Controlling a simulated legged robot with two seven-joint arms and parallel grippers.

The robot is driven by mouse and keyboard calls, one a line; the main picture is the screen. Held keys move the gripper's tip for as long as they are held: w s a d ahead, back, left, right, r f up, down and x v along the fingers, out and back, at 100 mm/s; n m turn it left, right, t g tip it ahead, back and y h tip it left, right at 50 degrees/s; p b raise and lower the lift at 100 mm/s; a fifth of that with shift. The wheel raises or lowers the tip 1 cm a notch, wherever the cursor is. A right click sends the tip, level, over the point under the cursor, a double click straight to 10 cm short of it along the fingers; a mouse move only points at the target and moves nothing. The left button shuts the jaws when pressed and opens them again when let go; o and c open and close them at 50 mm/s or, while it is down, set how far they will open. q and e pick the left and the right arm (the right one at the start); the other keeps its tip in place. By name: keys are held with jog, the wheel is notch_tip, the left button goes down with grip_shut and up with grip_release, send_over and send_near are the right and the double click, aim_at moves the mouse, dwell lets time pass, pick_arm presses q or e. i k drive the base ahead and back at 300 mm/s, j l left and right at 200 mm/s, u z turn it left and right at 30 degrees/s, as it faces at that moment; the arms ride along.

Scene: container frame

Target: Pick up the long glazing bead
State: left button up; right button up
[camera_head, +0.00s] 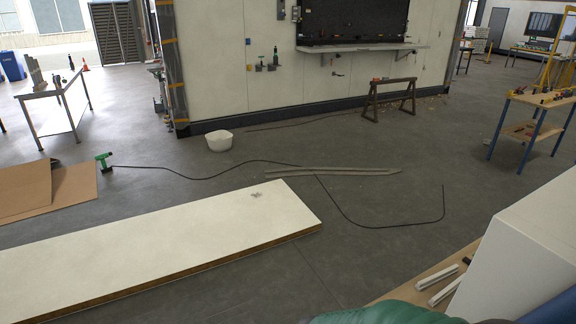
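Two narrow white strips lie on a light wooden surface at the lower right: an upper strip (437,277) and a lower strip (446,292). They look like beads, but I cannot tell which is the long glazing bead. The lower strip runs toward a large white block (525,255), and its far end is not clear. Long thin grey-brown strips (333,172) also lie on the floor in the middle. Neither of my grippers is in view.
The wooden surface (408,288) shows only in part beside the white block. A large pale panel (160,240) lies on the floor at left. A dark cable (345,213) winds from a green tool (104,161). A white bucket (219,141) and a trestle (390,98) stand farther back.

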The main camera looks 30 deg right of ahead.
aim_at(434, 301)
jog(key=i+l+z, duration=0.1)
jog(key=i+z, duration=0.3)
jog(key=i+j+z, duration=0.1)
jog(key=i+z, duration=0.25)
jog(key=i, duration=0.3)
jog(key=i+j+z, duration=0.2)
jog(key=i+z, duration=0.2)
jog(key=i+j+z, duration=0.4)
jog(key=i, duration=0.2)
jog(key=i+z, duration=0.2)
jog(key=z, duration=0.25)
jog(key=i+z, duration=0.2)
jog(key=z, duration=0.2)
jog(key=i+j+z, duration=0.15)
jog(key=z, duration=0.3)
